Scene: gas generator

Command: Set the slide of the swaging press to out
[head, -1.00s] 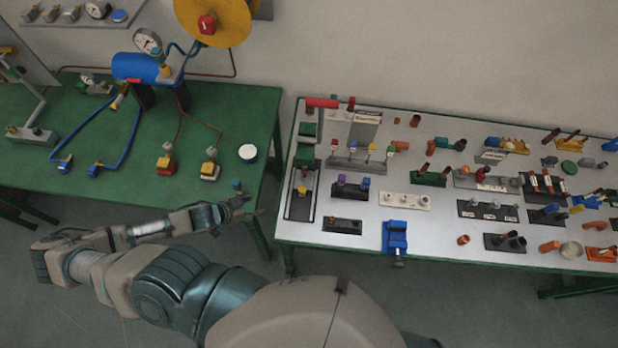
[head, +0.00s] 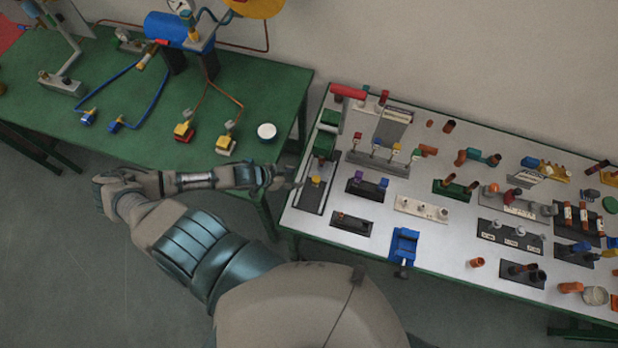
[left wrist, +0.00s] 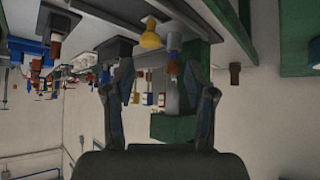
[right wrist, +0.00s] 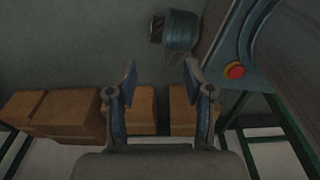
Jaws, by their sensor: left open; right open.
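The swaging press (head: 325,145) stands at the left end of the white-topped bench, with a green body, a red handle (head: 348,91) and a dark base (head: 312,195). A yellow piece (head: 316,180) sits on the base in front of the body, on what looks like the slide. My left gripper (head: 280,178) is open and empty, just left of the base and apart from it. In the left wrist view the yellow piece (left wrist: 150,38) and green body (left wrist: 180,125) show beyond the open fingers (left wrist: 158,85). My right gripper (right wrist: 160,80) is open and empty; it is not in the head view.
The white-topped bench (head: 440,250) carries several small fixtures, including a blue vise (head: 403,245). A green table (head: 110,135) with a blue tank (head: 175,30) and hoses stands to the left. Cardboard boxes (right wrist: 65,112) show in the right wrist view.

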